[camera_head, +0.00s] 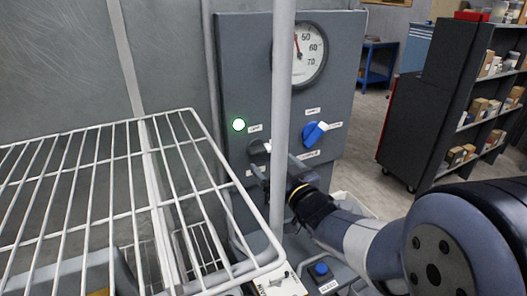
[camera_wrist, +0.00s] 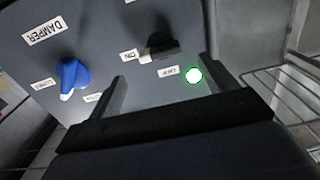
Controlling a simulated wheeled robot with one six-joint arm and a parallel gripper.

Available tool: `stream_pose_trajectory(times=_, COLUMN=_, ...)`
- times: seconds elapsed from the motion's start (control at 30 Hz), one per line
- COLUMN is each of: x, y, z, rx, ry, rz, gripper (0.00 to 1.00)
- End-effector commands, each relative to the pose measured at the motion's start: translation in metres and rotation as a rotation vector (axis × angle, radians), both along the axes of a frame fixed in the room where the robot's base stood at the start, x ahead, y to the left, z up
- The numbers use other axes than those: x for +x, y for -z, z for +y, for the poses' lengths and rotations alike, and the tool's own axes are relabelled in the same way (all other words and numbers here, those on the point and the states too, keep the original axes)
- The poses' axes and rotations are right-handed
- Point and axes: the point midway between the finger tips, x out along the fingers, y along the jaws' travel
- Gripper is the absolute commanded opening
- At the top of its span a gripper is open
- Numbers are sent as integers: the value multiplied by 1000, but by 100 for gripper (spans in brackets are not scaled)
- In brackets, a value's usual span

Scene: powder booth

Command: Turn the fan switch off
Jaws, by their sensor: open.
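The fan switch, a black rotary knob (camera_head: 258,148), sits on the grey control panel (camera_head: 232,60), below a lit green lamp (camera_head: 239,124). In the wrist view the knob (camera_wrist: 160,43) lies beyond the space between my fingers, with ON and OFF labels beside it. Its pale tip appears to point toward the ON label (camera_wrist: 129,55). The green lamp (camera_wrist: 193,75) shows near one finger. My gripper (camera_head: 276,168) is open and empty, just in front of the panel; it also shows in the wrist view (camera_wrist: 163,82). A pole partly hides it in the head view.
A blue damper knob (camera_head: 315,133) is right of the switch, below a round gauge (camera_head: 308,55). A grey vertical pole (camera_head: 283,90) stands before the panel. A white wire rack (camera_head: 110,185) fills the left. A blue button (camera_head: 320,269) is below. Dark shelving (camera_head: 425,95) stands right.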

Motion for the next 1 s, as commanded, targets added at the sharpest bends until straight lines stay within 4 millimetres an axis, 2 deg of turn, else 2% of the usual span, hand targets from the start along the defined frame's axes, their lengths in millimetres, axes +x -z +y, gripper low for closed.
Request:
stream_pose_trajectory(times=0.2, x=34, y=-1, z=15, rx=1, ry=-2, rz=3, gripper=80)
stream_pose_trajectory(times=0.4, x=54, y=-1, z=23, rx=1, ry=-1, rz=1, gripper=80)
stream_pose_trajectory(times=0.6, x=62, y=0, z=26, rx=1, ry=1, rz=1, gripper=80)
stream_pose_trajectory(times=0.83, x=62, y=0, z=26, rx=1, ry=1, rz=0, gripper=80)
stream_pose_trajectory(times=1.0, x=62, y=0, z=26, rx=1, ry=1, rz=0, gripper=68)
